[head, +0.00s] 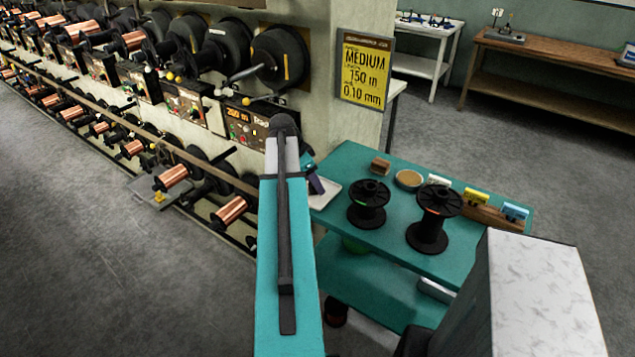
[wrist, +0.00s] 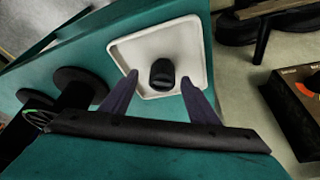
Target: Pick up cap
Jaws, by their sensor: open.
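The cap (wrist: 162,74) is a small black round piece standing in a white square tray (wrist: 130,48) in the wrist view. My gripper (wrist: 152,84) is open, with its two dark fingers on either side of the cap in the picture. I cannot tell how far the fingertips are from it in depth. In the head view my gripper (head: 314,178) shows only partly, above the tray (head: 327,195), behind my arm. The cap is hidden there.
The tray lies on a teal table (head: 390,243) at its left end. A winding machine (head: 240,128) is close on the left.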

